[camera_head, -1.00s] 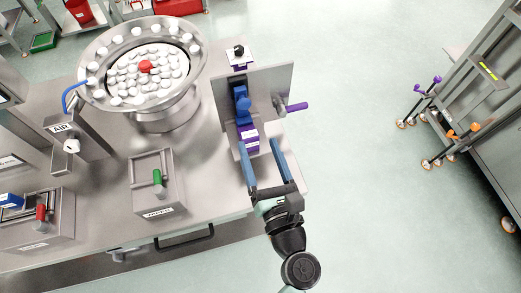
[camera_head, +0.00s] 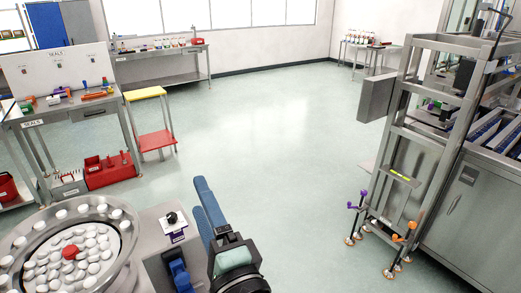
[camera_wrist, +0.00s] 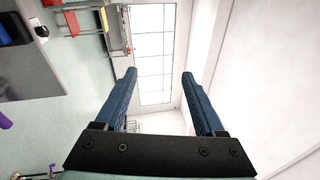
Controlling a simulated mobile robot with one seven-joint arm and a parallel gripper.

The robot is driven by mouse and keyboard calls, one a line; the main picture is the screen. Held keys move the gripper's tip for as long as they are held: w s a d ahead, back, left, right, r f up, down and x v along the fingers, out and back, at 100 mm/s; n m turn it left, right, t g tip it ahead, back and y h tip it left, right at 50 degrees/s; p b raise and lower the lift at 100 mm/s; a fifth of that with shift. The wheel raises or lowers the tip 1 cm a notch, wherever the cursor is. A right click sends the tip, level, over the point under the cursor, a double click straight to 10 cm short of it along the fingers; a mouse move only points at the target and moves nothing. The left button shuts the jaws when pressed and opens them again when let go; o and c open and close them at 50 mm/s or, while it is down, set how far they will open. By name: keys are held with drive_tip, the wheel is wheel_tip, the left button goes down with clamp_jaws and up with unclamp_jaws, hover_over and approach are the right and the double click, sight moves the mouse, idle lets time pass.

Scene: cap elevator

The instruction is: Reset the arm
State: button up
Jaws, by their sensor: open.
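My gripper (camera_head: 208,205) is raised at the bottom middle of the head view, with its blue fingers pointing up and away. It looks empty and stands beside the metal bench (camera_head: 150,228). In the wrist view my gripper (camera_wrist: 160,75) shows two blue fingers spread wide with nothing between them. Beyond them are a bright window and a white wall. Only part of my arm shows in the head view.
A round bowl (camera_head: 15,243) of white caps with one red cap (camera_head: 70,252) stands at the lower left. A blue fixture (camera_head: 178,270) is left of my gripper. A tall metal frame (camera_head: 425,150) stands at the right. The floor (camera_head: 270,140) between is clear.

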drive_tip(key=s+d+r+n+t+h, duration=0.3)
drive_tip(key=r+n, duration=0.1)
drive_tip(key=r, duration=0.6)
drive_tip(key=s+d+r+n+t+h, duration=0.3)
drive_tip(key=s+r+n, duration=0.1)
drive_tip(key=r, duration=0.6)
drive_tip(key=s+d+r+n+t+h, duration=0.3)
drive_tip(key=r+n, duration=0.2)
drive_tip(key=r, duration=0.5)
drive_tip(key=shift+s+r+n+t+b, duration=0.25)
drive_tip(key=shift+s+n+t+b, duration=0.1)
drive_tip(key=shift+n+t+b, duration=0.1)
drive_tip(key=shift+a+f, duration=0.1)
